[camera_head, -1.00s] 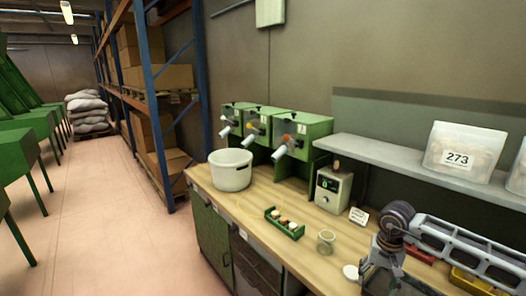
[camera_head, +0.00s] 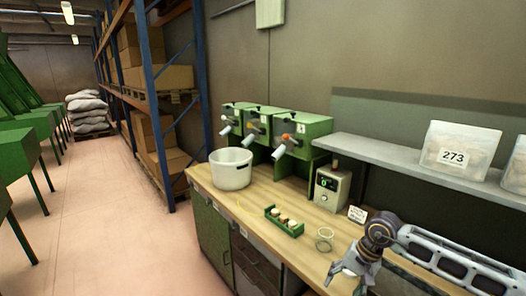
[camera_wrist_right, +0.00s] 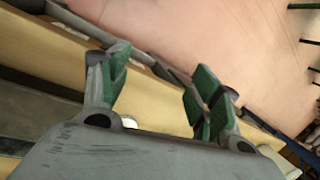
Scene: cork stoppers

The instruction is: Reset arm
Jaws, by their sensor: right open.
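My right arm comes in from the right in the head view, over the right part of the wooden workbench (camera_head: 215,199). My right gripper (camera_head: 345,277) is at the bench's front edge, near the glass jar (camera_head: 324,240). In the right wrist view the right gripper (camera_wrist_right: 155,95) has its green-padded fingers spread apart, with nothing between them. Beyond them are the bench edge and the pink floor (camera_wrist_right: 235,45). My left gripper is not in view.
On the bench are a white pot (camera_head: 230,172), a green tray (camera_head: 272,222) holding several stoppers, and a small device (camera_head: 329,188) with a display. Three green dispensers (camera_head: 300,130) stand behind. A grey shelf (camera_head: 400,163) with bags runs above my right arm.

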